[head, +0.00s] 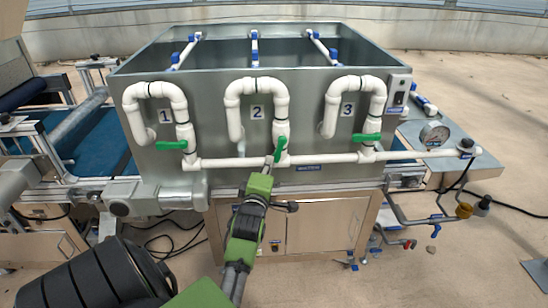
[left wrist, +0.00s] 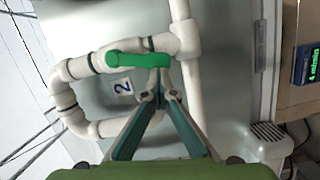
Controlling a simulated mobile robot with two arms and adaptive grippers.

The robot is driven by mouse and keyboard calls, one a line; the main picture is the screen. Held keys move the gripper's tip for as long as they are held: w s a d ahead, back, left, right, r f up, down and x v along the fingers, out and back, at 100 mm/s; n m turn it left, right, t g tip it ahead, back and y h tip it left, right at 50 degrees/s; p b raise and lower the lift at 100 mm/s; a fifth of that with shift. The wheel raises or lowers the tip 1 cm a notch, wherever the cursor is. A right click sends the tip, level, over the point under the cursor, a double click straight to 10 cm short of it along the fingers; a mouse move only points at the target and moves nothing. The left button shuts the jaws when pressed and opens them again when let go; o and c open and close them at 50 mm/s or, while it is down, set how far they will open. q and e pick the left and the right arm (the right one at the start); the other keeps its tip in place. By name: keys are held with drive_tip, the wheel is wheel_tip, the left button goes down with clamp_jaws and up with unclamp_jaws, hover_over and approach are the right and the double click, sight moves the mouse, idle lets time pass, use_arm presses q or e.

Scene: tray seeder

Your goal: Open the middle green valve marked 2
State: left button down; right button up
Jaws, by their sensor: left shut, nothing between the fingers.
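The middle green valve handle (head: 281,149) is on the white pipe below the label 2 (head: 257,112). It stands nearly upright, roughly in line with its pipe. In the left wrist view the green handle (left wrist: 138,60) also runs along the pipe, next to the label 2 (left wrist: 122,86). My left gripper (head: 269,163) is just below and left of the handle in the head view. Its fingertips (left wrist: 158,94) are together and empty, close to the handle; I cannot tell whether they touch it. My right gripper is not in view.
Green valve handles 1 (head: 171,145) and 3 (head: 367,138) lie crosswise to their pipes. A white horizontal pipe (head: 232,162) runs along the grey tank (head: 205,100). A gauge (head: 434,134) stands at the right, a blue conveyor (head: 100,152) at the left.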

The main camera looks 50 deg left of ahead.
use_arm(q)
drive_tip(key=shift+w+d+f+n+b, duration=0.25)
drive_tip(key=shift+w+f+n+b, duration=0.2)
drive_tip(key=shift+n, duration=0.45)
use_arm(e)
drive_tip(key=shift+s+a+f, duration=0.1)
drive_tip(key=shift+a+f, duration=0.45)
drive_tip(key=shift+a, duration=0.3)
use_arm(q)
drive_tip(key=shift+t, duration=0.3)
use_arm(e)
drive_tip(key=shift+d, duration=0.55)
